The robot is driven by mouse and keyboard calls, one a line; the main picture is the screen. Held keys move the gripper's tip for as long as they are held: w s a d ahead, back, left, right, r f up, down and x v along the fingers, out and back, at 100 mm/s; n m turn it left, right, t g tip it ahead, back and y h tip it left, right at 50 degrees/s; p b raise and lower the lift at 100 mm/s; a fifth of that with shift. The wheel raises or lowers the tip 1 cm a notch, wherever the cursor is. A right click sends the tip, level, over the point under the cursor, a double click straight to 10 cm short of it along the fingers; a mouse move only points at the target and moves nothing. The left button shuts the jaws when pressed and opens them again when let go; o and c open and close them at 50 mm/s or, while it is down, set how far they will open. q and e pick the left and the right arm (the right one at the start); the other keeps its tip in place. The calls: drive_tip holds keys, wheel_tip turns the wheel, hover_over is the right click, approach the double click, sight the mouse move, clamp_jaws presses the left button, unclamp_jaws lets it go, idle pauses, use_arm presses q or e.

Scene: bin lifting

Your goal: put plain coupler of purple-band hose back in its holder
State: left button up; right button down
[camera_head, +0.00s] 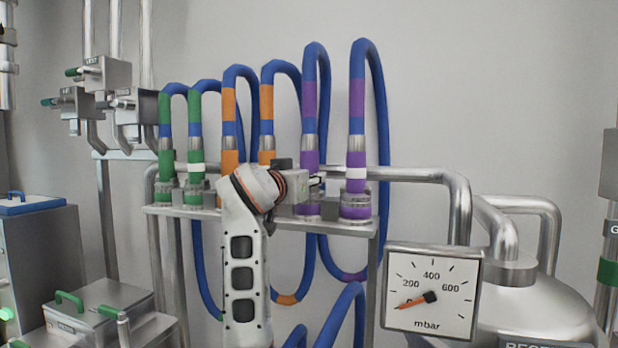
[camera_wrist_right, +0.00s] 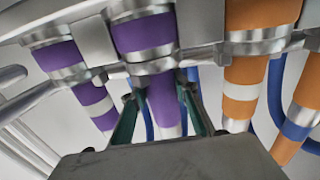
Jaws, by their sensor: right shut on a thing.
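The purple-band hose (camera_head: 310,93) loops up at the right end of the hose row. Its plain coupler (camera_head: 309,159) is purple without a white band and stands upright over its holder (camera_head: 308,207). My right gripper (camera_head: 316,181) is shut around this coupler; its two dark fingers (camera_wrist_right: 160,108) flank the coupler (camera_wrist_right: 162,99) in the right wrist view. The coupler is in line with the holder ring, but I cannot tell whether it is fully seated. The white-banded purple coupler (camera_head: 357,158) stands in the holder to the right. My left gripper is not in view.
Orange couplers (camera_head: 230,150) and green couplers (camera_head: 166,165) stand close by on the left along the rack rail (camera_head: 350,229). A pressure gauge (camera_head: 432,294) stands at the lower right. Steel pipes (camera_head: 420,175) run right of the rack. Hose loops hang below.

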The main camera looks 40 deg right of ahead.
sight(306, 136)
drive_tip(key=shift+f, duration=0.15)
idle(0.8)
drive_tip(key=c, duration=1.5)
unclamp_jaws()
wheel_tip(306, 136, up, 10)
